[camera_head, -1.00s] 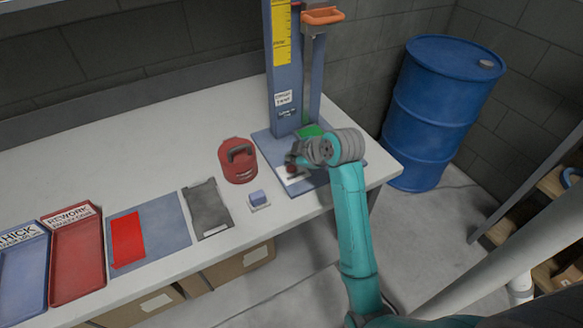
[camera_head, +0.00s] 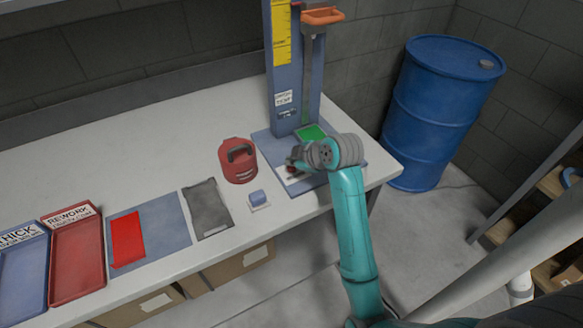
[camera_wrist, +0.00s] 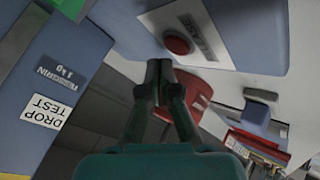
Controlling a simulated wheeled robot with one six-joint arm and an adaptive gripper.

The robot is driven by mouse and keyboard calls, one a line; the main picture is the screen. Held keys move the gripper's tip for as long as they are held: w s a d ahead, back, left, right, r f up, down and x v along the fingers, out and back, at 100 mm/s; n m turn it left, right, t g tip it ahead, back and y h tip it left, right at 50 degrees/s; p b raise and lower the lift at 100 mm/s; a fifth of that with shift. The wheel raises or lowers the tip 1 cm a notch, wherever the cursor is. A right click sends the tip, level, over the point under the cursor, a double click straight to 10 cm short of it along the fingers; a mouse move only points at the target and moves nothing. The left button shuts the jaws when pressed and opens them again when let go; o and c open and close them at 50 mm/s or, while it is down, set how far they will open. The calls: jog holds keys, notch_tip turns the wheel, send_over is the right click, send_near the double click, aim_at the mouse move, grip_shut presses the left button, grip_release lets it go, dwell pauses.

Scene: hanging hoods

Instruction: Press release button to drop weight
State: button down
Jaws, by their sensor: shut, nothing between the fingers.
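The drop test stand (camera_head: 291,80) is a blue column on a blue base at the right end of the bench. An orange carriage (camera_head: 322,16) sits high on its rail. A green pad (camera_head: 311,132) lies at the column's foot. The red release button (camera_wrist: 178,45) is on the base by a RELEASE label (camera_wrist: 196,30); in the head view my arm covers part of that area. My gripper (camera_wrist: 158,64) is shut and empty, its fingertips close beside the button in the wrist view. I cannot tell whether they touch it.
A blue drum (camera_head: 436,115) stands right of the bench.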

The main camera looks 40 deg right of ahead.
aim_at(293, 170)
jog(key=shift+f, duration=0.15)
dwell(0.6)
jog(key=shift+f, duration=0.3)
jog(key=shift+f, duration=0.4)
dwell(0.9)
jog(key=shift+r, duration=0.85)
jog(key=shift+r, duration=2.5)
jog(key=shift+s, duration=0.1)
